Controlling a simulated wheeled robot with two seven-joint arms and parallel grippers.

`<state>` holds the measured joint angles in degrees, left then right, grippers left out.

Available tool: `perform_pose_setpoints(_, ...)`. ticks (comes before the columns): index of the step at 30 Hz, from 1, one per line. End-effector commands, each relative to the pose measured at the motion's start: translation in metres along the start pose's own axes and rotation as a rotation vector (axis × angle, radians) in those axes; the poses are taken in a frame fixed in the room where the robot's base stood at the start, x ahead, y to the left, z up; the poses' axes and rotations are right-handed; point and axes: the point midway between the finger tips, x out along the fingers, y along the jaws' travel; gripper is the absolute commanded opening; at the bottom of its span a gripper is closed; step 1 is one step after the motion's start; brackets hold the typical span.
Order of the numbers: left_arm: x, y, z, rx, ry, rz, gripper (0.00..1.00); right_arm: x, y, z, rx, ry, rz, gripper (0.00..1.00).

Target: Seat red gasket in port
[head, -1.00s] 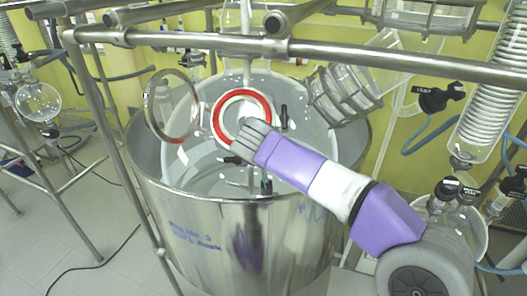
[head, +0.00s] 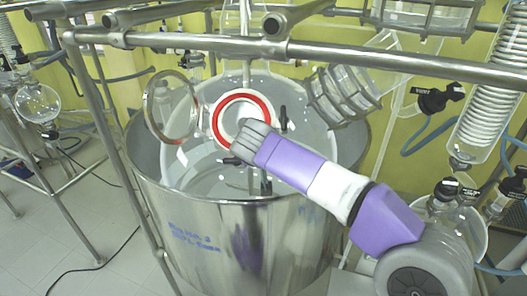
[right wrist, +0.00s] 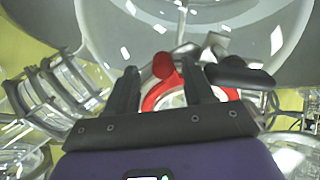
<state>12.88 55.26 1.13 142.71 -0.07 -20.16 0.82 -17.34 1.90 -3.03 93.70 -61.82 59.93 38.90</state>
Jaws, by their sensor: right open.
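The red gasket (head: 243,96) is a flat ring lying at the round port (head: 214,108) on the glass reactor lid. The port's pale rim shows around the red ring. In the right wrist view the gasket's red tab (right wrist: 163,66) stands between the two dark fingers, and parts of the red ring (right wrist: 150,97) show behind them. My right gripper (head: 240,143) is at the ring's near side and hides part of it. Its fingers are apart, with gaps beside the tab. I cannot tell whether the gasket is fully flush all around. My left gripper is not in view.
A round clear port cover (head: 151,124) stands open left of the port. Dark clamp handles (head: 284,117) are close by at right. A steel rail (head: 190,40) crosses above the steel vessel (head: 190,215). A caged glass cylinder (head: 345,95) is at right.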

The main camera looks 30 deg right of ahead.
Motion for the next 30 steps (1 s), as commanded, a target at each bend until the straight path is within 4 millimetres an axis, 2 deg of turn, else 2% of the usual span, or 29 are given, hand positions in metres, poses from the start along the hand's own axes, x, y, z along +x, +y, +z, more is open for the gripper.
perform_pose_setpoints(5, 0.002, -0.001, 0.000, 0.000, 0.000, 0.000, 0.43, -0.012, -0.001, 0.000, 0.000, 0.003, -0.003, 0.54)
perform_pose_setpoints(12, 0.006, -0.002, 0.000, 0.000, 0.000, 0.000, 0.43, -0.053, -0.001, 0.000, 0.001, 0.005, -0.004, 0.54)
perform_pose_setpoints(16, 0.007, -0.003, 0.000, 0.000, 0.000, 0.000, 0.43, -0.068, 0.000, 0.000, 0.000, 0.002, -0.002, 0.54)
perform_pose_setpoints(21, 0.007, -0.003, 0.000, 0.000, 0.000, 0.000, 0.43, -0.076, 0.001, 0.000, 0.000, 0.001, -0.001, 0.54)
perform_pose_setpoints(30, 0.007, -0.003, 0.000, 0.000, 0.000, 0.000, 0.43, -0.076, 0.001, 0.000, 0.000, 0.000, 0.000, 0.54)
